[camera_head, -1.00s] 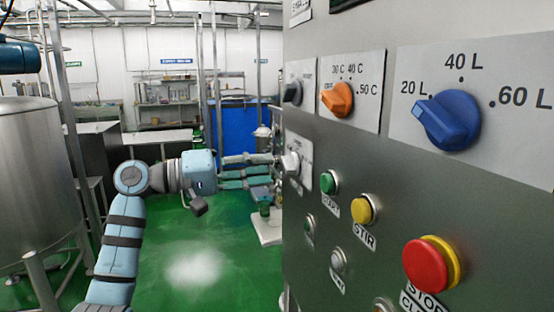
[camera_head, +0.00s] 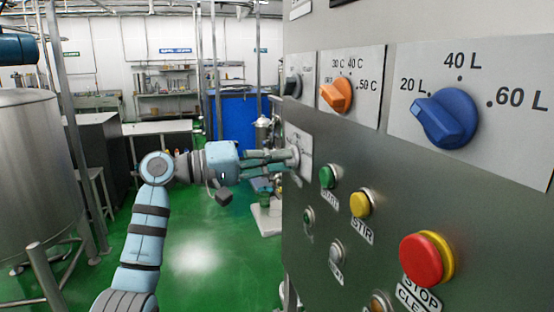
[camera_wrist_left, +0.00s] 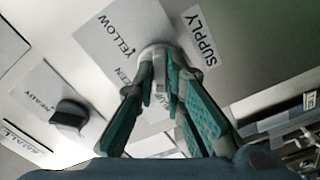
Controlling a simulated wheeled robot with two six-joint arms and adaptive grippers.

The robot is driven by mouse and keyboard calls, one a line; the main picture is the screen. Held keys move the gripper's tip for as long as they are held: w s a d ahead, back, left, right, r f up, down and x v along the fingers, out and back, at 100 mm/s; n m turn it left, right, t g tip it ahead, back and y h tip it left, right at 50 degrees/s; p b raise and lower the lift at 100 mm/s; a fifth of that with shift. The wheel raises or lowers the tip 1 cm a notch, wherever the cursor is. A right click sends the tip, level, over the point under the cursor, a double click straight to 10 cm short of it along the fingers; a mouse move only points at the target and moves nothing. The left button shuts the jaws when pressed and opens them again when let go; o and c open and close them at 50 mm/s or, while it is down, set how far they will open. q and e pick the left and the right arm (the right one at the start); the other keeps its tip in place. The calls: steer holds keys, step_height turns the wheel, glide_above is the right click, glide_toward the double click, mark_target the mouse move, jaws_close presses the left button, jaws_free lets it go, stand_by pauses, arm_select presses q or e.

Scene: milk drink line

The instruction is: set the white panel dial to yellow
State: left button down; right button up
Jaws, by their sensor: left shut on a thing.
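The white dial (camera_head: 293,157) sits on a pale label plate on the steel panel, left of the green button in the head view. My left gripper (camera_head: 287,160) reaches it from the left, and its fingers are closed on the dial. In the left wrist view the white dial (camera_wrist_left: 154,52) shows between the fingertips of the gripper (camera_wrist_left: 162,68). The plate (camera_wrist_left: 120,35) there reads YELLOW, with part of a second word ending in EEN and a third word mostly covered. The fingers hide most of the dial, so I cannot tell where it points. My right gripper is not in view.
An orange dial (camera_head: 336,95), a blue dial (camera_head: 446,118) and a black dial (camera_head: 292,85) are on the same panel. Below are a green button (camera_head: 327,176), a yellow button (camera_head: 360,203) and a red stop button (camera_head: 423,259). A steel tank (camera_head: 38,175) stands left; green floor lies between.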

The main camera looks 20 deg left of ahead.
arm_select(q)
steer(key=shift+f+m, duration=0.1)
steer(key=shift+m, duration=0.2)
steer(key=m+b, duration=0.4)
steer(key=m, duration=1.9)
steer(key=shift+w+b, duration=0.1)
steer(key=shift+b, duration=0.25)
steer(key=shift+m, duration=0.3)
steer(key=c, duration=1.7)
jaws_free()
steer(key=shift+a, duration=0.15)
steer(key=shift+o, duration=0.2)
